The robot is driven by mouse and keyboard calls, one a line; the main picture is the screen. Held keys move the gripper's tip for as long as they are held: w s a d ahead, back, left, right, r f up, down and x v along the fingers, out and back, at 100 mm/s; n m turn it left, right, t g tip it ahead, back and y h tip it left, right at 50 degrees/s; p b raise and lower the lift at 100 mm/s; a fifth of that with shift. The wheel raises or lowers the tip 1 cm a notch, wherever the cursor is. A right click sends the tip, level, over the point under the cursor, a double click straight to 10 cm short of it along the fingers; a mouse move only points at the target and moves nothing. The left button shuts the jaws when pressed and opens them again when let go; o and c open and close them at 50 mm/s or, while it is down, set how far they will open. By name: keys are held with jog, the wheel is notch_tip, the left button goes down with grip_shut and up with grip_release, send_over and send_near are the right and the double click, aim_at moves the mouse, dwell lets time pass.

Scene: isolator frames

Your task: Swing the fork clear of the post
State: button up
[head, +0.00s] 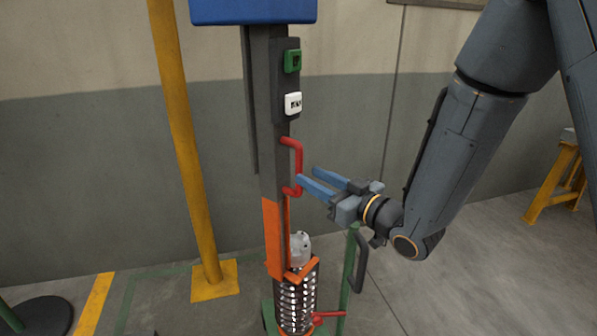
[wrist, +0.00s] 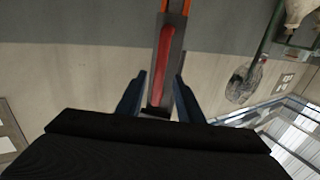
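A dark grey post (head: 267,120) stands upright in the middle of the head view, with an orange lower section (head: 274,225). A red U-shaped handle (head: 299,155) sticks out from its right side.
A blue box (head: 252,10) tops the post, above a green switch (head: 292,61) and a white switch (head: 293,103). A yellow pole (head: 182,130) stands left. Floor at right is mostly clear.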

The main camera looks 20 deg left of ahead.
aim_at(298, 189)
jog(key=x, duration=0.6)
jog(key=shift+p, duration=0.35)
jog(key=shift+d, duration=0.1)
jog(key=shift+c, duration=0.3)
grip_shut()
